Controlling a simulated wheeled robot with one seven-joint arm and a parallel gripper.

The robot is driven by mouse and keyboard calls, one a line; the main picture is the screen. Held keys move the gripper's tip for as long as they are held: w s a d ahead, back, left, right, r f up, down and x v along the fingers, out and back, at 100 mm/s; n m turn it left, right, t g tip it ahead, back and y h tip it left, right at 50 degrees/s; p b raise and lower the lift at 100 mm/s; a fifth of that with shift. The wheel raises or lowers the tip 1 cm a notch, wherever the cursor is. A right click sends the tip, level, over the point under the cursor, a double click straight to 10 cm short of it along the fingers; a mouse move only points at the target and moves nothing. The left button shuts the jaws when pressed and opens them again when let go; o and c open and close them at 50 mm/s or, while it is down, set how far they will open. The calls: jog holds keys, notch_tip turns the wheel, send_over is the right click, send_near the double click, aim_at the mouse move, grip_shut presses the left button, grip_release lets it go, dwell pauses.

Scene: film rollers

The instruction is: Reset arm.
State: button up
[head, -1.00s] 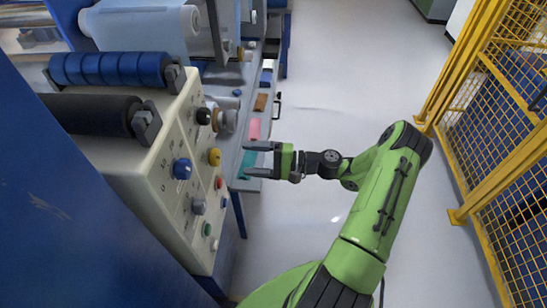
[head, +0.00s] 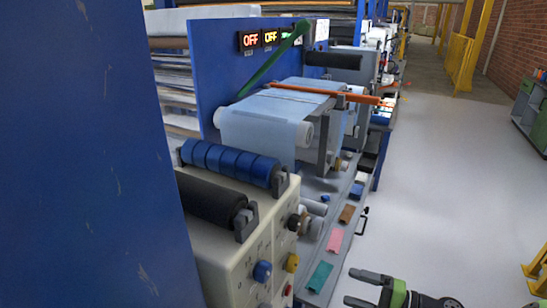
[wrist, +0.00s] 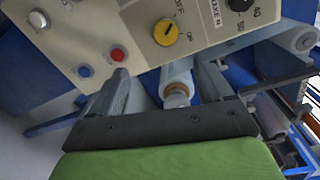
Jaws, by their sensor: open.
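My gripper (head: 362,288) shows at the bottom of the head view, green with dark fingers. It is open and empty, over the floor to the right of the machine's control panel. In the wrist view the two dark fingers (wrist: 160,97) stand apart with nothing between them. Beyond them is the cream control panel (wrist: 85,30) with a yellow knob (wrist: 165,32) and a red button (wrist: 117,54). The fingers appear apart from the panel. Most of my arm is outside the head view.
The film machine has a blue roller (head: 230,162), a black roller (head: 210,200) and a light blue film roll (head: 265,125). A grey ledge holds pink (head: 335,240), teal (head: 319,276) and brown (head: 347,214) pieces. A yellow fence (head: 535,270) stands at right. The floor between is clear.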

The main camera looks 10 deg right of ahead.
jog(key=s+a+r+n+g+h+p, duration=0.2)
jog(key=s+a+r+n+g+h, duration=0.2)
jog(key=a+r+n+g+h, duration=0.55)
jog(key=s+a+r+t+h+p, duration=0.3)
jog(key=s+r+t+h, duration=0.2)
jog(key=s+r, duration=0.8)
jog(key=shift+s+r, duration=0.15)
jog(key=shift+s, duration=0.9)
jog(key=shift+c, duration=0.2)
